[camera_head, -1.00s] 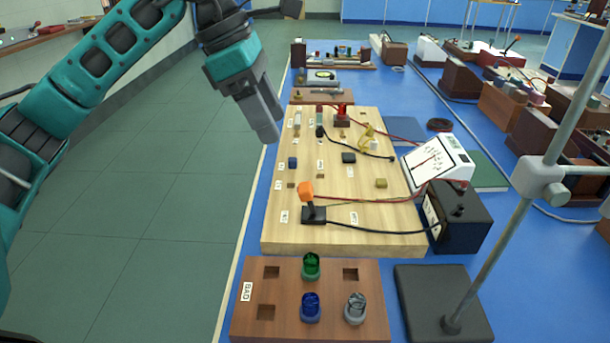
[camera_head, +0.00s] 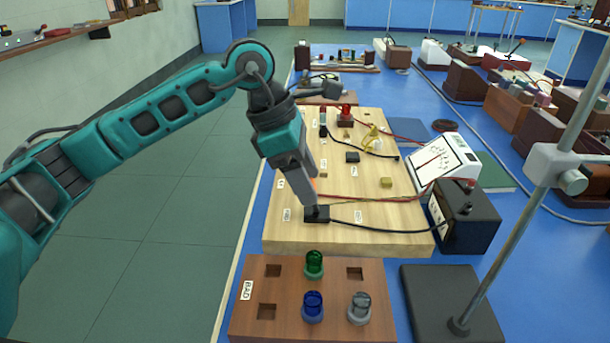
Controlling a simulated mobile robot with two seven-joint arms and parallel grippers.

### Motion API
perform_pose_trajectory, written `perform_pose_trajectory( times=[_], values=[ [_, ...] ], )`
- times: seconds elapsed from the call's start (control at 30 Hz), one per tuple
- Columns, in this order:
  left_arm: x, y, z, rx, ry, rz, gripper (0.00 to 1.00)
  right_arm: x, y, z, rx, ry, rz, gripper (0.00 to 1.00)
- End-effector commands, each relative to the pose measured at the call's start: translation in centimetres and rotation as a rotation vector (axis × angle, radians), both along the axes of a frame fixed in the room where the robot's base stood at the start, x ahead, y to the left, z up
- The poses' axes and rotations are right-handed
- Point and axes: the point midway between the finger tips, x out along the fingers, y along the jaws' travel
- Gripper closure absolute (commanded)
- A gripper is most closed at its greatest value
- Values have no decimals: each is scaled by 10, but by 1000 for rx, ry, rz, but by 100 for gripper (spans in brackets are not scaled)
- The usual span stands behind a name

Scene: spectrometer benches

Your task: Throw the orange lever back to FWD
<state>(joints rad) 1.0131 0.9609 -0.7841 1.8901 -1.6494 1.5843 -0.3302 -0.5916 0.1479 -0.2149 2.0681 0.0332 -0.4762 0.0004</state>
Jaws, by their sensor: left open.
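The orange lever (camera_head: 314,183) stands on its small black base (camera_head: 318,214) near the front left of the light wooden board (camera_head: 390,236). Only a sliver of its orange handle shows, because my left gripper is in front of it. My left gripper (camera_head: 304,196) points down over the lever, its fingertips just above the base. It is open; I cannot tell whether it touches the handle. Small white labels lie left (camera_head: 287,214) and right (camera_head: 358,216) of the base, too small to read. My right gripper is not in view.
A brown block (camera_head: 250,325) with green, blue and clear lamps stands in front of the board. A black wire (camera_head: 385,230) runs to a dark box (camera_head: 470,222) with a white meter (camera_head: 440,165) beside it. A metal rod stand (camera_head: 500,255) rises at the right.

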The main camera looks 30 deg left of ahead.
Motion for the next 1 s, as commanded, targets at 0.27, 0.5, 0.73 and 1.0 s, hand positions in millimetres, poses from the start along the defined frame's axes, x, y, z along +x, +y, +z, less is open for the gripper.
perform_pose_trajectory(
  times=[0.27,0.5,0.73,1.0],
  values=[
    [0,0,0,0,0,0,56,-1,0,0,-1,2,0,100],
    [0,0,0,0,0,0,79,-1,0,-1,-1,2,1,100],
    [0,0,0,0,0,0,97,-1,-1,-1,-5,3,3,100],
    [-3,8,-9,-87,-42,3,97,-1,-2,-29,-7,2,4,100]
  ],
)
